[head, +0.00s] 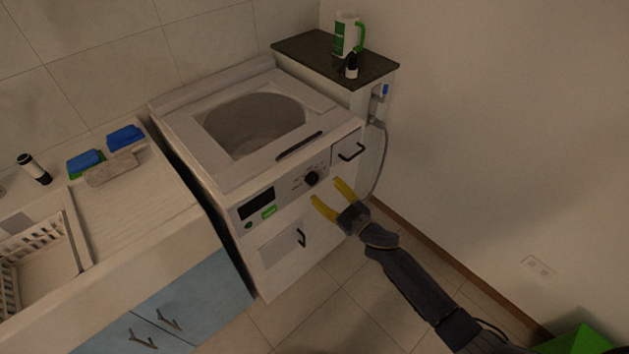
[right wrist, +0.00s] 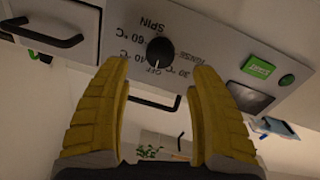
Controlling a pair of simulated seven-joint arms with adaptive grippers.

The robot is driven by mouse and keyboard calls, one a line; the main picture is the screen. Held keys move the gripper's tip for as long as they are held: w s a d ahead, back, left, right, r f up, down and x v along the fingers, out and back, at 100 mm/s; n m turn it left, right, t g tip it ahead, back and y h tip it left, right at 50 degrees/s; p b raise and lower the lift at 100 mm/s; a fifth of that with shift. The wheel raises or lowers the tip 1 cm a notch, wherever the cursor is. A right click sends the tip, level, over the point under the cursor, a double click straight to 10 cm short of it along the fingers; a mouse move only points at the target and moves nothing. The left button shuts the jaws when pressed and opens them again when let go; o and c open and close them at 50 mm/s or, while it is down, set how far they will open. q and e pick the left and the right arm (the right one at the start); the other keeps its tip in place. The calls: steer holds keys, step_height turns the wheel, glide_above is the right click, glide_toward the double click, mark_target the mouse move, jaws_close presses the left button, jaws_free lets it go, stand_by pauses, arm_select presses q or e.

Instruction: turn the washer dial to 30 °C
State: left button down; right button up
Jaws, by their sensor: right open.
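The washer (head: 290,190) stands in the middle of the head view, with a black round dial (head: 312,178) on its front panel. In the right wrist view the dial (right wrist: 160,51) appears upside down, ringed by the labels SPIN, 60 °C, 40 °C, OFF, 30 °C and one that looks like RINSE. A small pale mark on the dial seems to point toward OFF. My right gripper (head: 326,189), with yellow fingers, is open and empty just in front of the panel. In the wrist view its fingertips (right wrist: 158,68) lie either side of the dial, apparently not touching it. My left gripper is out of view.
Black handles sit on the washer's drawer (head: 351,152) and lower door (head: 301,237). A green button (head: 248,225) and dark display (head: 256,205) are left of the dial.

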mark_target(314, 180)
steer(key=shift+x, duration=3.25)
steer(key=c, duration=1.3)
